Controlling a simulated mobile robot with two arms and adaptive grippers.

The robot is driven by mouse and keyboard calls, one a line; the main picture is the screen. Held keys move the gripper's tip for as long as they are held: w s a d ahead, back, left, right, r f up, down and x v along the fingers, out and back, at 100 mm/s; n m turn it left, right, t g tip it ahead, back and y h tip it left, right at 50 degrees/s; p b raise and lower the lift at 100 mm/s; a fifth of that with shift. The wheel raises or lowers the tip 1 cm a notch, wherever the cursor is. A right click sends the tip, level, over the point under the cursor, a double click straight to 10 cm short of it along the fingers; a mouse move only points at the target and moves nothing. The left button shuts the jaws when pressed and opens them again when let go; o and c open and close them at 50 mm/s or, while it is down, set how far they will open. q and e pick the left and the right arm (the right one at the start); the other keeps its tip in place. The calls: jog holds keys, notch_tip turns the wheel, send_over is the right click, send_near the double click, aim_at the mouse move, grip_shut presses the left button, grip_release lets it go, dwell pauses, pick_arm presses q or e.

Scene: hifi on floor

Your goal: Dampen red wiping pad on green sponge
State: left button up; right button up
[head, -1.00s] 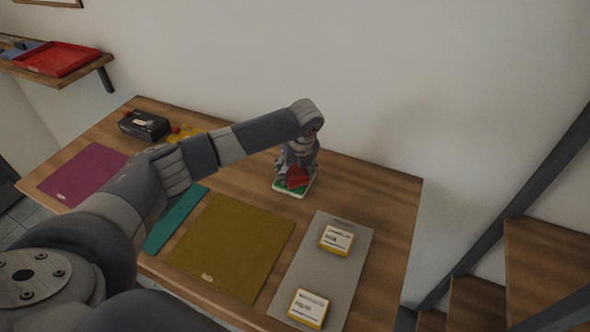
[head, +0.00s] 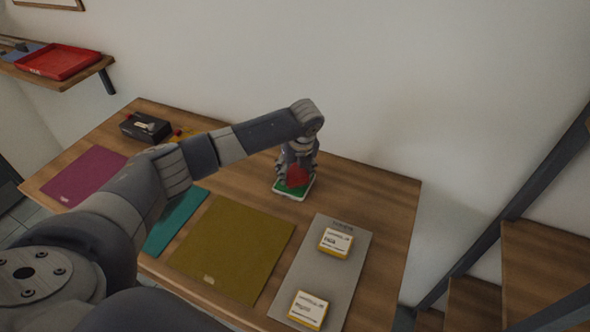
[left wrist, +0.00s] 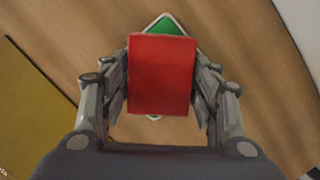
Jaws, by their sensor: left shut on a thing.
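The red wiping pad (head: 297,176) is held between the fingers of my left gripper (head: 296,172), over the green sponge (head: 291,188) in its white tray. In the left wrist view the red pad (left wrist: 162,75) fills the space between both fingers of the gripper (left wrist: 160,90). I cannot tell whether pad and sponge touch. My right gripper is not in view.
A grey mat (head: 322,262) with two yellow-white boxes lies at the right. Olive (head: 232,245), teal (head: 176,222) and magenta (head: 85,175) mats lie to the left. A black box (head: 145,127) stands at the back left. A red tray (head: 57,61) sits on a wall shelf.

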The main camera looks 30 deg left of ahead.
aim_at(294, 168)
pick_arm(q)
jog(key=shift+r+p, duration=1.65)
jog(key=shift+r, duration=0.25)
jog(key=shift+r+p, duration=0.4)
jog(key=shift+r, duration=0.55)
jog(key=shift+d, duration=0.1)
